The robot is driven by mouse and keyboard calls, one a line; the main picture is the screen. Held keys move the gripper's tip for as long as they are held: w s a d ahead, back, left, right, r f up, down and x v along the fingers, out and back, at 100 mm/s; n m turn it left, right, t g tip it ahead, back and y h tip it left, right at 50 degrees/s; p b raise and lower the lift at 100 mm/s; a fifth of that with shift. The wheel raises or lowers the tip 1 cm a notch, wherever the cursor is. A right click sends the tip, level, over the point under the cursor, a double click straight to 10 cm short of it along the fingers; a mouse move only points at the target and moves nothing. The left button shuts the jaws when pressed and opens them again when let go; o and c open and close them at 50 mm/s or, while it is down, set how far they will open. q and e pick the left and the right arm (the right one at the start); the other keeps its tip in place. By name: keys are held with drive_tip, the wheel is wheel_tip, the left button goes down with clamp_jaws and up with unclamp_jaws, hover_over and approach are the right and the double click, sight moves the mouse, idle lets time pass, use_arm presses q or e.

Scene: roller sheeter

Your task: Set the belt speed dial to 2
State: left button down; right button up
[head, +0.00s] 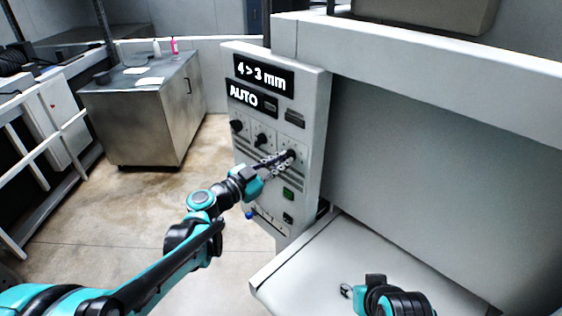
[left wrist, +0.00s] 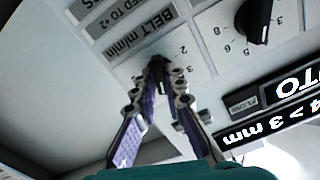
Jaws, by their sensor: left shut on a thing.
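The belt speed dial (left wrist: 158,66) is a black knob on the upright control panel, beside a label reading "BELT m/min" that shows upside down in the left wrist view.
The panel (head: 311,110) carries two more black knobs (head: 261,140), displays reading "4 > 3 mm" and "AUTO" (head: 243,95), and a green button (head: 288,194) below the dial. A white machine housing (head: 430,150) stands right of it. A steel cabinet (head: 130,125) stands back left; open floor lies between.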

use_arm(q)
drive_tip(key=shift+n, duration=0.3)
drive_tip(key=n, duration=2.3)
drive_tip(key=shift+s, duration=0.1)
drive_tip(key=shift+d+n, duration=0.1)
drive_tip(key=shift+n, duration=0.2)
drive_tip(key=c, duration=1.6)
unclamp_jaws()
